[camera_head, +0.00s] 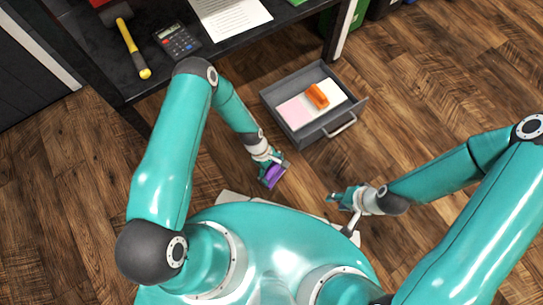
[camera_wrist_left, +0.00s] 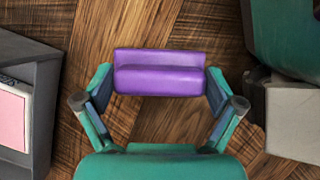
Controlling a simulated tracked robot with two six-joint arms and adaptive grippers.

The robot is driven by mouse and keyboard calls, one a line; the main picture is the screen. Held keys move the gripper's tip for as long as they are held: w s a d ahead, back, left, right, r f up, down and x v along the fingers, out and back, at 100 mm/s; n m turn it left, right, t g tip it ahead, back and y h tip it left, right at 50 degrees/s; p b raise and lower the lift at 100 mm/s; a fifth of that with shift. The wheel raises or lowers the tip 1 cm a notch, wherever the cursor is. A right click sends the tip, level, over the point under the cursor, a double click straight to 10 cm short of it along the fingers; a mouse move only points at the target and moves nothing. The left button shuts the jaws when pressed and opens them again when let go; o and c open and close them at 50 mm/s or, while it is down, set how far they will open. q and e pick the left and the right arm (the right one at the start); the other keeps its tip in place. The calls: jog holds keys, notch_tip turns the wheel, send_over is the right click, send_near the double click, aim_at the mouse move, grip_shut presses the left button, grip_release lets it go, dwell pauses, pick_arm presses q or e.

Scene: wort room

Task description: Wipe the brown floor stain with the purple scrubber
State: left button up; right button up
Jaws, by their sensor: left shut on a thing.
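The purple scrubber (camera_head: 274,174) is held in my left gripper (camera_head: 269,171), low over the wooden floor in front of my base. In the left wrist view the scrubber (camera_wrist_left: 160,72) lies crosswise between the two fingers of my left gripper (camera_wrist_left: 160,80), which are shut on its ends. I cannot tell whether the scrubber touches the floor. My right gripper (camera_head: 344,197) is to the right of the scrubber, above the floor; its finger opening is too small to judge. I cannot make out the brown stain against the brown planks in either view.
An open grey drawer (camera_head: 352,108) holds an orange block (camera_head: 317,96) and pink and white sheets, just beyond the grippers. A dark desk (camera_head: 118,70) with a hammer (camera_head: 130,48), calculator (camera_head: 177,40) and paper stands upper left. The floor at right is largely clear.

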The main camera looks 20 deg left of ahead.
pick_arm(q)
jog(key=shift+r+p, duration=0.45)
jog(key=shift+r, duration=0.6)
